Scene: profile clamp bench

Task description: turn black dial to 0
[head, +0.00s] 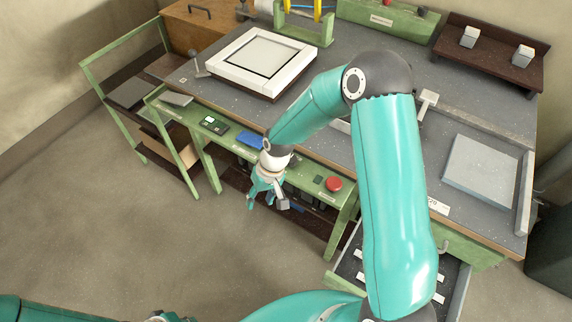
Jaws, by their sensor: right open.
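My right gripper (267,202) is open and empty. It hangs in front of the green front rail (305,189), above the floor, with its fingers pointing down. No dial with a readable scale can be made out. A small dark round knob (421,11) sits on the green box at the back, far from my right gripper; I cannot tell whether it is the black dial. My right arm and gripper hide part of the front rail and bench. My left gripper is out of view; only part of my left arm shows at the bottom left.
A red button (333,184) sits on the front rail, right of my gripper. A blue item (249,140) and a small dark-faced box (214,125) are farther left. A white framed plate (262,57) and grey block (481,168) lie on the bench. An open drawer (455,279) juts out at lower right.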

